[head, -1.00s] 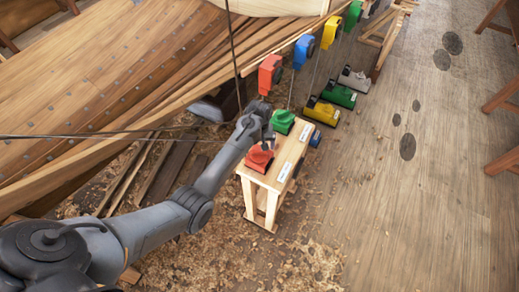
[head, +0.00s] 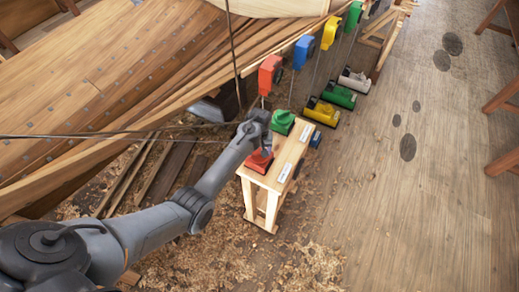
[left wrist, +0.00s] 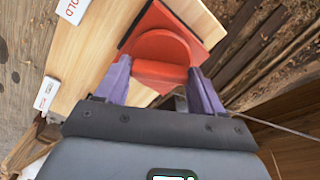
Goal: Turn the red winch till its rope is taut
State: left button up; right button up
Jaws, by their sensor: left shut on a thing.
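The red winch (head: 258,161) sits on the near end of a pale wooden bench (head: 254,178). In the left wrist view the red winch (left wrist: 160,48) has a square base, a round drum and a raised bar across it. My left gripper (head: 267,150) is over it, its purple fingers (left wrist: 160,86) shut on the bar from both sides. A thin rope (left wrist: 275,127) runs off to the right in the wrist view; I cannot tell whether it belongs to the red winch. A red block (head: 270,74) hangs at the hull's edge above. My right gripper is not in view.
Yellow (head: 322,112), green (head: 340,95) and grey (head: 354,80) weights stand on the floor behind. The hull (head: 110,85) fills the left; the floor at right is mostly clear.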

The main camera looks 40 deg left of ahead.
pick_arm(q)
jog(key=shift+c, duration=0.7)
jog(key=shift+r+m+p, duration=0.15)
jog(key=shift+m+p, duration=0.25)
jog(key=shift+p, duration=0.1)
jog(key=shift+m+p, duration=1.65)
jog(key=shift+m, duration=0.35)
jog(key=shift+m+p, duration=0.5)
jog(key=shift+m, duration=0.6)
jog(key=o, duration=1)
jog(key=shift+o, duration=0.2)
